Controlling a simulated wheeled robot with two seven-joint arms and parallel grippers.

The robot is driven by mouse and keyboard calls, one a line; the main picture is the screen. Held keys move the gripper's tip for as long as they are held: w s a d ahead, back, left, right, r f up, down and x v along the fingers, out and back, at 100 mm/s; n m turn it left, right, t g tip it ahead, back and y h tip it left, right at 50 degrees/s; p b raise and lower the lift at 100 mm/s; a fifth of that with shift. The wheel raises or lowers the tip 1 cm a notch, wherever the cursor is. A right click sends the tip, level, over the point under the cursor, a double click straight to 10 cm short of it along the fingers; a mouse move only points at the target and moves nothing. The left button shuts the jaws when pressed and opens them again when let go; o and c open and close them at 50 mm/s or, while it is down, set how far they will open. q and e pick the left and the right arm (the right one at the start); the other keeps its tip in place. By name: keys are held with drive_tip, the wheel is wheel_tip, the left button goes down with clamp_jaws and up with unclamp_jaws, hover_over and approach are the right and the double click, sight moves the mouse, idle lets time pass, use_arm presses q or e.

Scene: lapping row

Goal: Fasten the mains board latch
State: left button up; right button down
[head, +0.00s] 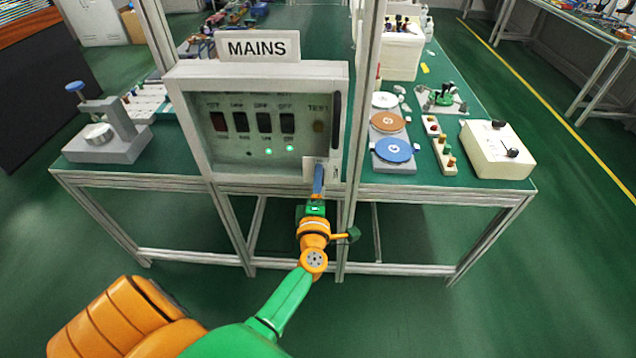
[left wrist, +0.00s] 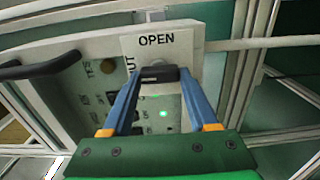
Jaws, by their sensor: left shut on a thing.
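The mains board (head: 262,168) is a pale grey box under a MAINS sign (head: 257,47), standing on the bench. A small white latch plate (head: 312,165) is at its lower right corner. In the left wrist view the latch plate (left wrist: 188,50) reads OPEN, and part of another word ending in UT shows at its left. My left gripper (head: 318,168) reaches the plate from below. In the left wrist view its blue fingers (left wrist: 160,76) are shut on the dark latch knob (left wrist: 160,72), just below the word OPEN. The fingers hide part of the knob. My right gripper is not in view.
Dark switches (head: 264,122) and lit green lamps (head: 290,149) sit behind the board's front, with a dark handle (head: 336,122) at its right edge. Upright metal posts flank the board. Discs (head: 394,150) and a cream box (head: 497,150) stand to the right. Floor before the bench is clear.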

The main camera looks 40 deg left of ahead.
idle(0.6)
use_arm(q)
drive_tip(key=o, duration=1.4)
drive_tip(key=v, duration=0.7)
